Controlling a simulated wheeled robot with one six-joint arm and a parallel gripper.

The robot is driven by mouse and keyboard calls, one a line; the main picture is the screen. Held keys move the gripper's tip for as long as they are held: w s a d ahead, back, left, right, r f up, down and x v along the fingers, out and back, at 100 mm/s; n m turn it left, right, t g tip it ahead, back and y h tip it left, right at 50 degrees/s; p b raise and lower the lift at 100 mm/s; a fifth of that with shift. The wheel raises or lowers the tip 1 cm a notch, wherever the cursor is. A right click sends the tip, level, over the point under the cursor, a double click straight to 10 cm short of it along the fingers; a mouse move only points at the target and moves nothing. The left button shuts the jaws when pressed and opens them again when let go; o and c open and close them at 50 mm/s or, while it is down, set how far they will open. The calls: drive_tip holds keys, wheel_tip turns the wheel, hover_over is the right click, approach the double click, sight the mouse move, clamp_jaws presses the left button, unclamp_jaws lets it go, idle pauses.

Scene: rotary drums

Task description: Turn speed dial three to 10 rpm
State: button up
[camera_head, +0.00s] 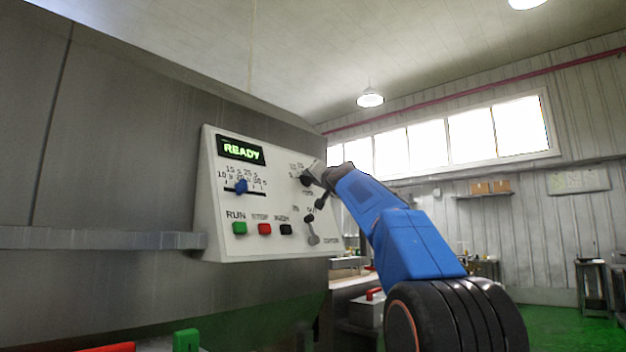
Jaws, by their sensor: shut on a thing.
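A white control panel (270,215) is fixed to the grey metal housing. Near its upper right edge is a dark round speed dial (306,181) with small numbers above it, partly hidden by my gripper. My gripper (312,176), at the end of my blue arm, reaches in from the right and is shut on the dial. The dial's pointer and its exact setting are too small and covered to read. The green display (240,150) reads READY.
A blue slider (241,186) sits on a scale at the panel's left. Below are a green RUN button (239,228), a red STOP button (265,229), a black button (286,229) and a grey lever (312,232). A workbench area lies behind at right.

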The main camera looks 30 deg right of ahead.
drive_tip(key=o, duration=1)
drive_tip(key=shift+o, duration=0.2)
drive_tip(key=v, duration=1.7)
drive_tip(key=shift+s, duration=0.2)
drive_tip(key=shift+d, duration=0.15)
